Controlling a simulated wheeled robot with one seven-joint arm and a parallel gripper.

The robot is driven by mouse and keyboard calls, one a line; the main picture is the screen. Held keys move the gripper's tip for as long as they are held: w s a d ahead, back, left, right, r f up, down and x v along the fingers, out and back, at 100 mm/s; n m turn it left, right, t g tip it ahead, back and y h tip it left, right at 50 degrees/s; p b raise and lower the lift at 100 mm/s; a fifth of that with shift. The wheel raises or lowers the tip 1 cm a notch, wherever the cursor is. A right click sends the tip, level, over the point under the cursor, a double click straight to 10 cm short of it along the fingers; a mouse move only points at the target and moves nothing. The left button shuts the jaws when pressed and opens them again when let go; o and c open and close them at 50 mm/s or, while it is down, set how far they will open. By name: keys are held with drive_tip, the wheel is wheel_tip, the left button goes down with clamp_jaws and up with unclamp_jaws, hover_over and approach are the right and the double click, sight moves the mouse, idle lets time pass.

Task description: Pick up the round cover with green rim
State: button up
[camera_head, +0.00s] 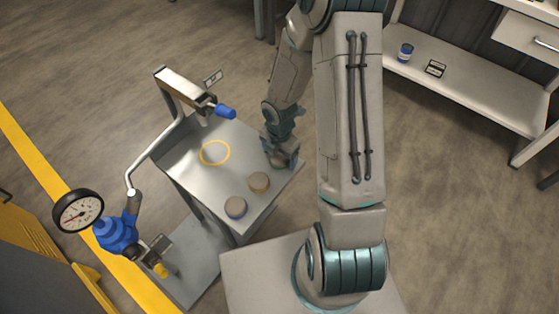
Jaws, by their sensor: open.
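My gripper (279,161) points down over the right side of a grey metal stand top (190,150). It is open, low and close to the surface. A rounded edge shows between and below its fingers. It may be the round cover with the green rim, but the fingers hide most of it and I cannot make out a green rim.
A yellow ring (215,152) marks the stand top. A gauge (78,211) and blue valve (115,234) stand at left. A shelf (470,80) with a blue can (405,53) is at right.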

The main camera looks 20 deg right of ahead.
drive_tip(key=shift+r, duration=0.1)
drive_tip(key=c, duration=1.1)
drive_tip(key=shift+c, duration=0.2)
